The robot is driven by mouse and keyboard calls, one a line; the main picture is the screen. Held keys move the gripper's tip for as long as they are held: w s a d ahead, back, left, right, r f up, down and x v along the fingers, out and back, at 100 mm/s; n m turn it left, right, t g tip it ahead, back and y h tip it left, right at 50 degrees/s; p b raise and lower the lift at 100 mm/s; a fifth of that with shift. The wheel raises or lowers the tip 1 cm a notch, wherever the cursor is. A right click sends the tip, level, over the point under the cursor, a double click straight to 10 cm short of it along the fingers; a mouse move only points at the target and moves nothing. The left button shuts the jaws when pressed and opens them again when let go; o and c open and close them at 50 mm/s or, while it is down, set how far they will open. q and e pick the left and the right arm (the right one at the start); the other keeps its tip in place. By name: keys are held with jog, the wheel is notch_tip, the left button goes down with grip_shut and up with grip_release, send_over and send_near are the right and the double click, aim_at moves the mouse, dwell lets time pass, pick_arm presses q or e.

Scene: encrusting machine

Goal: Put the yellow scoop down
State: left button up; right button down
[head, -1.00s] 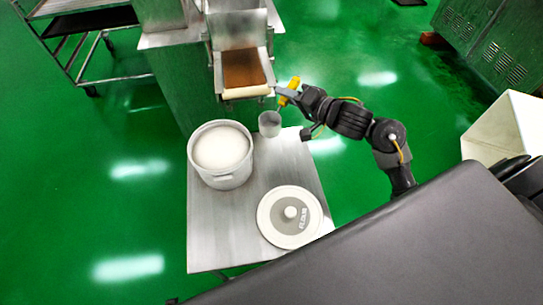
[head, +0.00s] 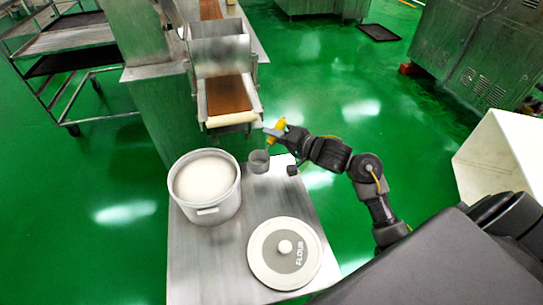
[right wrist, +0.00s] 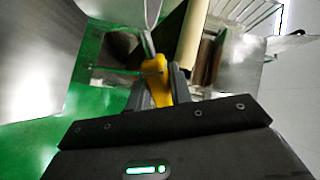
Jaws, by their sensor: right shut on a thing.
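The yellow scoop has a yellow handle (head: 276,127) and a grey metal cup (head: 259,162). My right gripper (head: 280,132) is shut on the handle. In the head view the cup hangs below the gripper, over the far right part of the metal table (head: 200,268); I cannot tell whether it touches the table top. In the right wrist view the yellow handle (right wrist: 157,80) sits between the two fingers of the right gripper (right wrist: 158,88), and part of the cup shows at the top. My left gripper is not in view.
A white bucket of flour (head: 207,210) stands left of the scoop cup. A round lid marked FLOUR (head: 285,252) lies nearer on the table. The machine's conveyor (head: 229,95) is just beyond the table. Bare table lies between bucket and lid.

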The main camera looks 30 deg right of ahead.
jog(key=shift+f, duration=0.35)
notch_tip(320, 180, down, 4)
jog(key=shift+r+b, duration=0.1)
jog(key=shift+b, duration=0.75)
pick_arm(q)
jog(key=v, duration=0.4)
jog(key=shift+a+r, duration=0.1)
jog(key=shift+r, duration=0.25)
pick_arm(e)
jog(key=shift+f, duration=0.2)
jog(key=c, duration=1.3)
grip_release()
jog(key=shift+f, duration=0.1)
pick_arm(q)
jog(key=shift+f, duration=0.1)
pick_arm(e)
jog(key=shift+o, duration=0.2)
